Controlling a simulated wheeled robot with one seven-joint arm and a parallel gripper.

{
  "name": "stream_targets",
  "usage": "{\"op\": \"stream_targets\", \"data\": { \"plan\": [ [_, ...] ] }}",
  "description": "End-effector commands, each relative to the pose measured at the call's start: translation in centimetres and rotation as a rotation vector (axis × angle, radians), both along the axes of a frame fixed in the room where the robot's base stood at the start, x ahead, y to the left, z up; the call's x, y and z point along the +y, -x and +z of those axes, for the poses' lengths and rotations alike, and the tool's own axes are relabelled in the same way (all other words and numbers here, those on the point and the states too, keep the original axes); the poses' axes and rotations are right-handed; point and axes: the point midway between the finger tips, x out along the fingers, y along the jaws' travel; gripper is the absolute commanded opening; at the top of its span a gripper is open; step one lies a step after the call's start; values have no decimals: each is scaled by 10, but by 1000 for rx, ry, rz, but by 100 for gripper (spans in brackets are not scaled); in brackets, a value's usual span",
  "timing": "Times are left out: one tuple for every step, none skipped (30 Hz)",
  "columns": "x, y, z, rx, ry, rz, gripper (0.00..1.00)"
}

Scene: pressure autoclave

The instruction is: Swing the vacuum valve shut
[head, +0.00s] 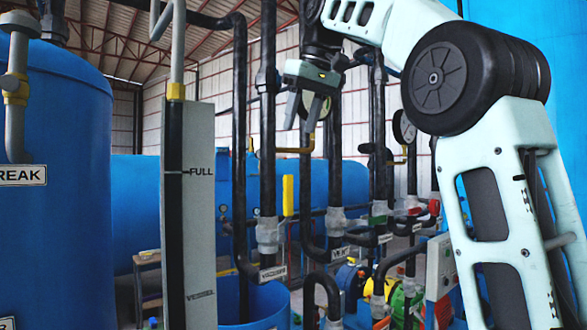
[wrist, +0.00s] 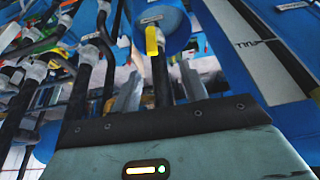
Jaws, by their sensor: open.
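A yellow lever handle (head: 288,195) stands upright in the head view, roughly parallel to the black vertical pipes. It appears to belong to the grey valve body (head: 268,236) just left of and below it; a small label (head: 272,273) under that body is too small to read surely. My gripper (head: 303,115) hangs above the lever, fingers pointing down, open and empty. In the wrist view the yellow handle (wrist: 152,40) lies beyond and between the two grey fingers (wrist: 160,85), apart from them. The handle's lower joint is not clear.
Black vertical pipes (head: 240,150) crowd the space around my gripper. A pressure gauge (head: 404,127) and a red-handled valve (head: 434,207) are to the right. A level column (head: 198,215) marked FULL stands left, beside a blue tank (head: 60,190).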

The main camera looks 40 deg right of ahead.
Motion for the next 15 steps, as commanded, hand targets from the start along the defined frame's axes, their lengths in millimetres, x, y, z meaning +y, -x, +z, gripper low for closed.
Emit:
{"op": "stream_targets", "data": {
  "plan": [
    [-6,3,12,-6,7,-12,44],
    [-8,5,16,-8,9,-16,44],
    [-10,7,18,-8,12,-19,44],
    [-10,7,17,-8,13,-21,44],
    [-11,7,16,-8,14,-21,44],
    [-11,6,13,-8,14,-21,44],
    [-11,5,10,-8,14,-21,44],
    [-10,4,6,-8,14,-21,44],
    [-10,2,0,-7,13,-20,44],
    [-10,0,-5,-7,13,-20,44],
    [-10,-2,-10,-6,14,-19,44],
    [-9,-5,-17,-6,14,-19,44],
    [-9,-7,-23,-6,14,-19,44],
    [-9,-10,-28,-6,14,-19,44],
    [-9,-13,-36,-7,14,-19,44]
  ]
}}
